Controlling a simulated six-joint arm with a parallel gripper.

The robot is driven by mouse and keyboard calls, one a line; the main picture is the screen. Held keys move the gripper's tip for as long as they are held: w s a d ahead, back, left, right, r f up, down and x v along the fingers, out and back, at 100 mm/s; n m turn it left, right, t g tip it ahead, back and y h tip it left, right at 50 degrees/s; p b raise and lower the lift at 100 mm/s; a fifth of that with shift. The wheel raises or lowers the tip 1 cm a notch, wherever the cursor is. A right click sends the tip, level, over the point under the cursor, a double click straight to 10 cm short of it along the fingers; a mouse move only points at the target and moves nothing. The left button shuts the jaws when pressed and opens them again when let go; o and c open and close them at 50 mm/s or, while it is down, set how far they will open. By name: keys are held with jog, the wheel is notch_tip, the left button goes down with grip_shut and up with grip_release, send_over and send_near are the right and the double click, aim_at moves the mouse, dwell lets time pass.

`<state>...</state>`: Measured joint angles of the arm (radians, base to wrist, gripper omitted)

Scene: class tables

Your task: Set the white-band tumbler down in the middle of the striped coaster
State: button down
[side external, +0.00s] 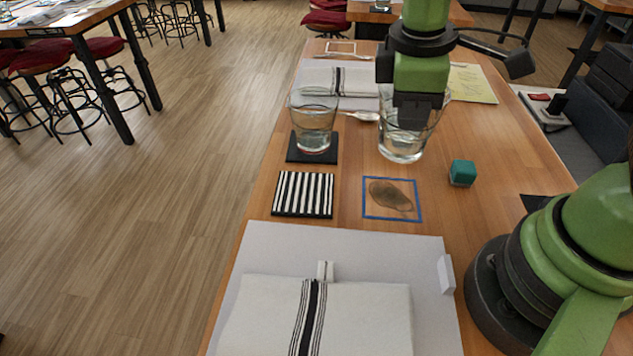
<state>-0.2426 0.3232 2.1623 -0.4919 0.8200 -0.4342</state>
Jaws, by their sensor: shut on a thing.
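My gripper (415,115) points down and is shut on a clear glass tumbler (402,148). The gripper hides part of the tumbler's upper wall, and I cannot make out a white band on it. The tumbler looks upright; I cannot tell whether its base touches the table. The striped coaster (303,194), black and white, lies flat and empty on the table, to the left of and nearer the camera than the held tumbler. A second clear tumbler (314,125) stands on a plain black coaster (297,158) just behind the striped one.
A blue-bordered square with a brown stain (377,209) lies right of the striped coaster. A teal cube (462,173) sits farther right. A grey mat (427,265) with a folded napkin (260,308) fills the front. A spoon (364,116) and another napkin (354,82) lie behind.

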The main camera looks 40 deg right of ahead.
jog(key=w+a+n, duration=0.1)
jog(key=w+a, duration=0.8)
jog(key=a, duration=0.3)
notch_tip(320, 180, down, 9)
jog(key=shift+f, duration=0.15)
jog(key=shift+d+f, duration=0.1)
jog(key=c, duration=1.2)
grip_release()
jog(key=r, duration=0.4)
jog(key=a+r, duration=0.1)
jog(key=r, duration=0.3)
jog(key=a+r, duration=0.1)
jog(key=r, duration=0.3)
jog(key=shift+s+r, duration=0.1)
jog(key=shift+s, duration=0.05)
